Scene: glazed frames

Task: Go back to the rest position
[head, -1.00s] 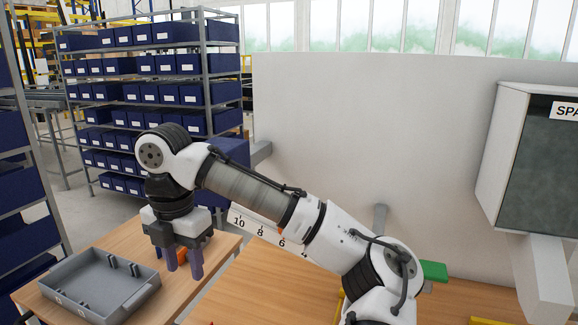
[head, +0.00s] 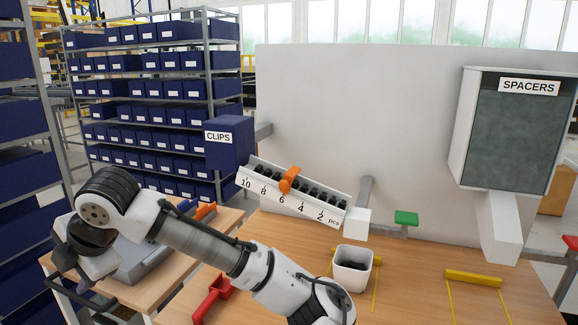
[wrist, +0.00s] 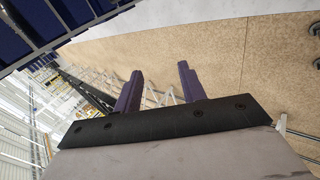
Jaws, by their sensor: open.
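My arm reaches across the lower left of the head view, its wrist end at the left edge of the bench. My gripper shows in the wrist view (wrist: 160,82), its two purple fingers spread apart with nothing between them. In the head view I cannot make out the fingers. Beyond the fingers the wrist view shows floor and shelving, tilted.
A grey tray (head: 150,262) lies partly behind my arm. The CLIPS box (head: 228,143), numbered chute (head: 290,198) and SPACERS box (head: 515,135) stand behind.

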